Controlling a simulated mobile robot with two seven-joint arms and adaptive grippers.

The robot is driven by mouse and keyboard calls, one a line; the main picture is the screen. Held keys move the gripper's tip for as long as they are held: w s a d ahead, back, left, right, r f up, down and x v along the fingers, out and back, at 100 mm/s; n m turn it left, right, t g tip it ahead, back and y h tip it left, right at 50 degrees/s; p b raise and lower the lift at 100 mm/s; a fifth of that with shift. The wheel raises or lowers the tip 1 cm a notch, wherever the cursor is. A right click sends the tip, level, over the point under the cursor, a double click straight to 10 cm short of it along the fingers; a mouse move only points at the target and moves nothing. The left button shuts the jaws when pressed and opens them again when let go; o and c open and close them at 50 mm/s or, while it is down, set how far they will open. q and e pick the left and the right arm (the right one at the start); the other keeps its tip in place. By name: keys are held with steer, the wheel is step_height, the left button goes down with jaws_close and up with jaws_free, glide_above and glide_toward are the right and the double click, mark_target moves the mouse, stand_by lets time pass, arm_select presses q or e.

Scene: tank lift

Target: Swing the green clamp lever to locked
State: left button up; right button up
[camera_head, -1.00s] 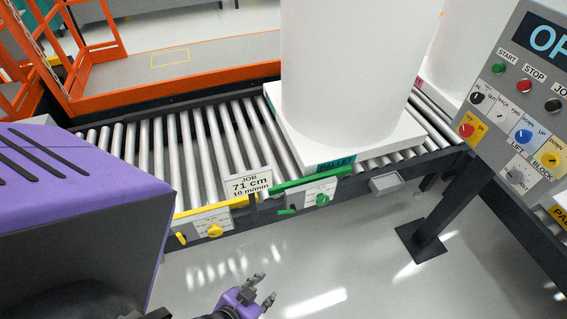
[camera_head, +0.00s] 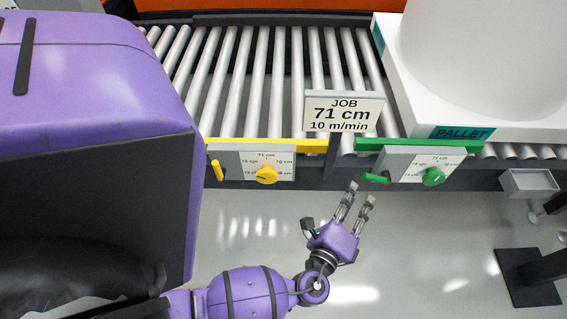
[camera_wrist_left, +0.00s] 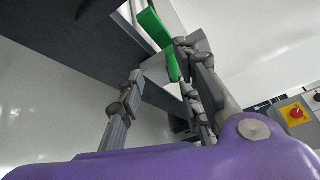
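The green clamp lever (camera_head: 377,178) sticks out to the left from the white panel (camera_head: 405,165) under the green rail (camera_head: 418,145). A round green knob (camera_head: 433,177) sits on the same panel, to its right. My left gripper (camera_head: 359,196) is open and empty, just below and left of the lever, its fingers pointing up at it. In the left wrist view the spread fingers (camera_wrist_left: 160,110) show with a green part (camera_wrist_left: 158,42) beyond them; I cannot tell whether they touch it. My right gripper is not in view.
A yellow lever (camera_head: 217,170) and yellow knob (camera_head: 266,174) are on the left panel. A JOB sign (camera_head: 343,111) stands above the rails. A pallet (camera_head: 470,118) with a white tank (camera_head: 490,50) rests on the rollers. A grey box (camera_head: 528,183) is at right.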

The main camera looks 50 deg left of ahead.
mark_target(371, 177)
arm_select(q)
steer(key=shift+m+t, duration=0.3)
steer(key=shift+t, duration=0.1)
steer(key=shift+w+d+r+b+x, duration=0.1)
steer(key=shift+d+b+x, duration=0.1)
steer(key=shift+x, duration=1.3)
steer(key=shift+w+d+r+b+x, duration=0.1)
steer(key=shift+d+x, duration=0.15)
steer(key=shift+x, duration=1.25)
steer(key=shift+w+d+r+b+x, duration=0.1)
steer(key=shift+d+b+x, duration=0.1)
steer(key=shift+x, duration=1.25)
jaws_close()
